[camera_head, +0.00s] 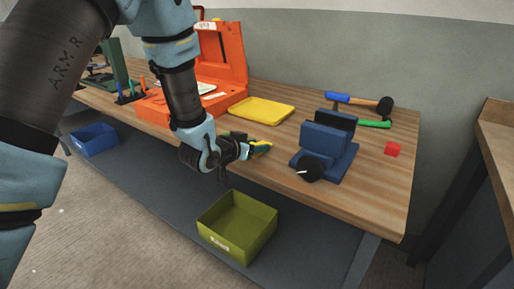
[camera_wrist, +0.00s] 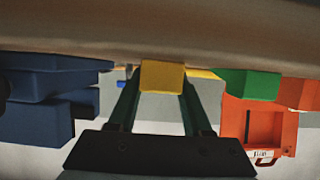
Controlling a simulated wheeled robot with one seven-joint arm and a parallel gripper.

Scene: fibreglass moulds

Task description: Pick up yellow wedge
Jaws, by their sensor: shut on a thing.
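The yellow wedge (camera_wrist: 162,76) is a small yellow block between the two dark fingers of my gripper (camera_wrist: 160,92) in the wrist view. My gripper is shut on it. In the head view my gripper (camera_head: 252,149) is at the front edge of the wooden workbench, and a bit of the yellow wedge (camera_head: 262,145) shows at its tip. The fingers partly hide it, and I cannot tell whether it touches the bench top.
A blue fixture (camera_head: 325,143) with a black round part stands right of my gripper. A yellow tray (camera_head: 262,110) and an open orange case (camera_head: 222,60) are behind. An olive bin (camera_head: 237,225) sits below the bench edge.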

